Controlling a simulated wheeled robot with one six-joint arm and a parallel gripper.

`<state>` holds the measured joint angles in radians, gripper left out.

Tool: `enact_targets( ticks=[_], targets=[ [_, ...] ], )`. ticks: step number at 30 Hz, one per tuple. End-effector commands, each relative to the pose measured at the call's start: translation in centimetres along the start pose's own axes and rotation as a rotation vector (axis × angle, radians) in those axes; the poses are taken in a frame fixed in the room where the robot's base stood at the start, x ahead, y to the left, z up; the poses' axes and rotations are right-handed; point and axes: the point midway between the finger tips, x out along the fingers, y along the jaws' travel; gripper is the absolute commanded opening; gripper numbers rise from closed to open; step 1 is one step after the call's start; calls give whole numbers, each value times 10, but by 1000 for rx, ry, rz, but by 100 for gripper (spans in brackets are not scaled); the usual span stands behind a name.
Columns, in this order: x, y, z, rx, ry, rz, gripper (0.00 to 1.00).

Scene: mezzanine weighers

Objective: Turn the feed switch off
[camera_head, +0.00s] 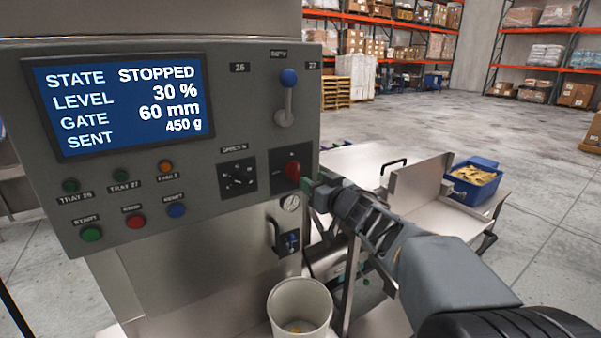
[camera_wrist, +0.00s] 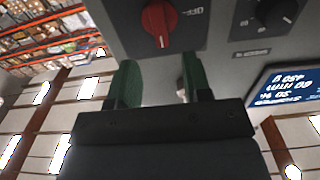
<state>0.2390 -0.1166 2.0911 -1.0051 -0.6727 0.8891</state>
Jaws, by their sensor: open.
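The feed switch is most likely the red rotary knob (camera_head: 292,170) at the lower right of the grey control panel (camera_head: 232,130); its label is too small to read in the head view. In the wrist view the red knob (camera_wrist: 160,22) sits on a dark plate with an "OFF" mark beside it. My gripper (camera_head: 312,192) is close to the panel, just below and right of the knob. In the wrist view my gripper (camera_wrist: 157,85) has its green fingers apart with nothing between them, and the knob lies beyond the fingertips.
The screen (camera_head: 125,103) reads STATE STOPPED, LEVEL 30 %, GATE 60 mm, SENT 450 g. A black dial (camera_head: 237,174) is left of the knob, and a blue-topped lever (camera_head: 287,98) above it. A gauge (camera_head: 290,203), white bucket (camera_head: 300,308) and blue bin (camera_head: 473,183) are nearby.

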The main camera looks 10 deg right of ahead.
Motion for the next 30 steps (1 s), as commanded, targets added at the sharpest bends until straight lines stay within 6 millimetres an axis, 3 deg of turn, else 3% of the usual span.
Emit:
enact_targets(
  ticks=[6,12,27,30],
  targets=[
    [39,-1,0,0,-1,-2,45],
    [61,0,-1,-1,0,0,45],
    [72,0,0,0,0,1,45],
    [72,0,0,0,0,1,35]
  ],
)
